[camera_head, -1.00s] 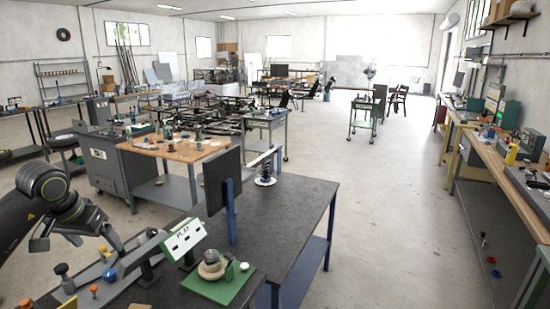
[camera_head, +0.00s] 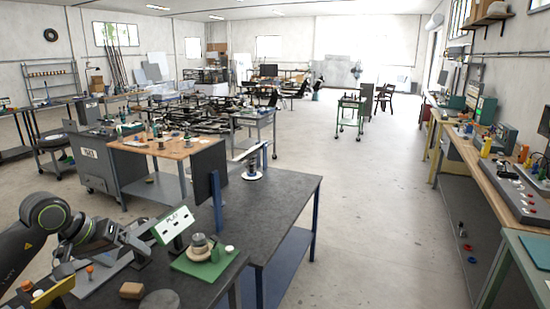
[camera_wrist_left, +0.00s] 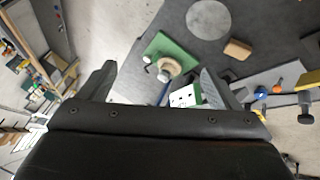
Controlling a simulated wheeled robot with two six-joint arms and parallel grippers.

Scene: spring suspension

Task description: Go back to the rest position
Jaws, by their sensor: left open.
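My left gripper (camera_head: 104,248) is at the lower left of the head view, above the dark workbench (camera_head: 262,208). In the left wrist view its two fingers (camera_wrist_left: 158,88) are spread wide with nothing held between them. Beyond them is a green board (camera_wrist_left: 163,50) carrying a pale round part. In the head view this green board (camera_head: 196,265) bears a stacked round part (camera_head: 199,246) and stands right of my gripper, apart from it. My right gripper does not show.
A brown block (camera_head: 131,290) and a grey disc (camera_head: 159,302) lie on the bench's near side. A dark upright panel (camera_head: 210,172) and a spring part (camera_head: 254,166) stand farther back. Open floor (camera_head: 375,215) lies to the right.

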